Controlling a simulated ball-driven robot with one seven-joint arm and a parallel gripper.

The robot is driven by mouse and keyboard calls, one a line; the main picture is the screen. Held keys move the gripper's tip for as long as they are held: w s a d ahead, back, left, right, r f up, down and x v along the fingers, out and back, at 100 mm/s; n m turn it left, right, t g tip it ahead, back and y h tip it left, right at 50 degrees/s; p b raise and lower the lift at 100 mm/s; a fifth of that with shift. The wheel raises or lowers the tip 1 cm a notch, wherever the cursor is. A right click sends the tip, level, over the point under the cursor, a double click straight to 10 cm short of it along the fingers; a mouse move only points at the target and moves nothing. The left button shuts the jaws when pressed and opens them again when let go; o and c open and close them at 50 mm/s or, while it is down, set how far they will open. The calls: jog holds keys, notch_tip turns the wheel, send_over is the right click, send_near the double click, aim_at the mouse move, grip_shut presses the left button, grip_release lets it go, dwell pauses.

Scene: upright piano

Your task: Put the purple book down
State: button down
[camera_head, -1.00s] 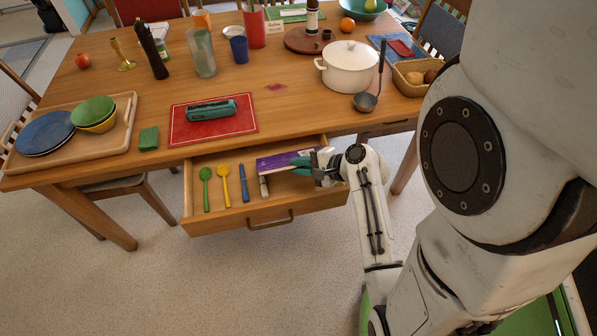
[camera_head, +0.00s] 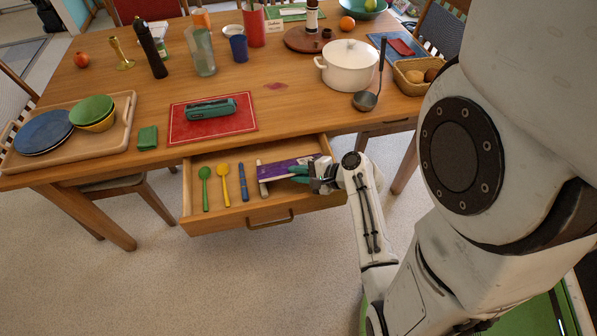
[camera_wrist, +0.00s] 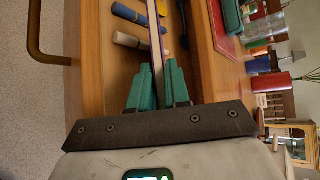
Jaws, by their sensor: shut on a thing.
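The purple book (camera_head: 280,169) is in the open drawer (camera_head: 222,216) of the wooden table, at the drawer's right part. My gripper (camera_head: 302,173) reaches in from the right and its teal fingers are shut on the book's right end. In the wrist view the book (camera_wrist: 156,40) shows edge-on as a thin strip between the two teal fingers (camera_wrist: 158,88). Whether the book touches the drawer floor cannot be told.
In the drawer lie a green spoon (camera_head: 205,188), a yellow spoon (camera_head: 223,184), a blue-handled utensil (camera_head: 243,182) and a pale-tipped item (camera_head: 262,180) close to the book. The table above holds a red mat (camera_head: 213,125), a white pot (camera_head: 348,67) and a ladle (camera_head: 365,100).

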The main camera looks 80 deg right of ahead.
jog(key=c, duration=1.1)
grip_release()
jog(key=shift+r, duration=0.2)
jog(key=v, duration=1.2)
jog(key=w+a+f+n+g+y, duration=0.35)
jog(key=w+a+n+y, duration=0.25)
jog(key=w+a+n, duration=0.4)
jog(key=a+r+n+g+h, duration=0.1)
jog(key=a+n+g+h, duration=0.1)
jog(key=a+n+g, duration=0.5)
jog(key=shift+w+a+r+n+h, duration=0.35)
jog(key=shift+a+n, duration=1.85)
jog(key=shift+n, duration=2.4)
